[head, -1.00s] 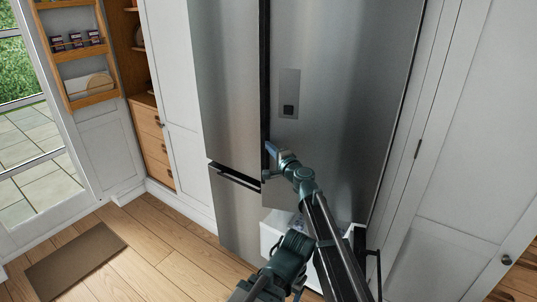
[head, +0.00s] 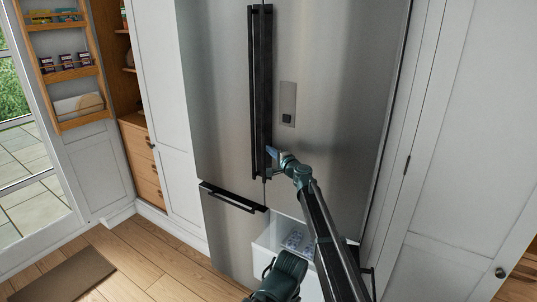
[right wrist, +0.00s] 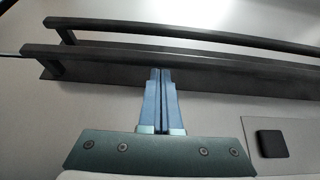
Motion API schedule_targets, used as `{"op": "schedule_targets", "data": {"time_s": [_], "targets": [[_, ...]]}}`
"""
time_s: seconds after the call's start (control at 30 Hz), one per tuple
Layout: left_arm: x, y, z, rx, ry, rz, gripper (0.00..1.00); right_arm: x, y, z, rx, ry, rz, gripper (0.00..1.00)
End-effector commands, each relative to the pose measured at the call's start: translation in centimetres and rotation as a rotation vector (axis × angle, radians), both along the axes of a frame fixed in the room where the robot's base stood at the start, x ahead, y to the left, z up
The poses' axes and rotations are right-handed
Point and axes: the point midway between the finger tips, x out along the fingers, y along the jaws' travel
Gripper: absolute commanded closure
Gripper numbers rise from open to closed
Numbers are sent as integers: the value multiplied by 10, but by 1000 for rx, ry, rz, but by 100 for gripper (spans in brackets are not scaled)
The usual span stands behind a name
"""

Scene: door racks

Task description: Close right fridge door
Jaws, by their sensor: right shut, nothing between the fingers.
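The right fridge door (head: 345,70) is a tall stainless panel with a small dispenser panel (head: 287,105). It looks about flush with the left fridge door (head: 215,80). Two long dark vertical handles (head: 254,95) stand side by side where the doors meet. My right gripper (head: 271,156) is at the lower end of the handles, by the right door's inner edge. In the right wrist view the gripper (right wrist: 160,75) is shut and empty, its tips over the dark strip beside the handle bars; I cannot tell whether they touch.
Below the right door, a white drawer (head: 268,240) stands pulled out with items inside. The lower left drawer (head: 228,235) is shut. White cabinet panels (head: 455,150) flank the fridge on the right. Wood floor with a brown mat (head: 65,275) lies at left.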

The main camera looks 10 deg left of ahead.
Motion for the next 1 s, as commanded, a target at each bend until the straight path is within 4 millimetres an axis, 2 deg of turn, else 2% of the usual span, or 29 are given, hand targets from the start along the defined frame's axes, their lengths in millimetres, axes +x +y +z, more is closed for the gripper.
{"op": "schedule_targets", "data": {"time_s": [0.67,0.87,1.0], "targets": [[0,0,0,0,0,0,28,6,-3,0,0,0,-4,100],[0,0,0,0,0,0,28,-3,-10,0,0,0,-5,100],[0,0,0,0,0,0,28,-19,-21,0,0,0,-3,100]]}}
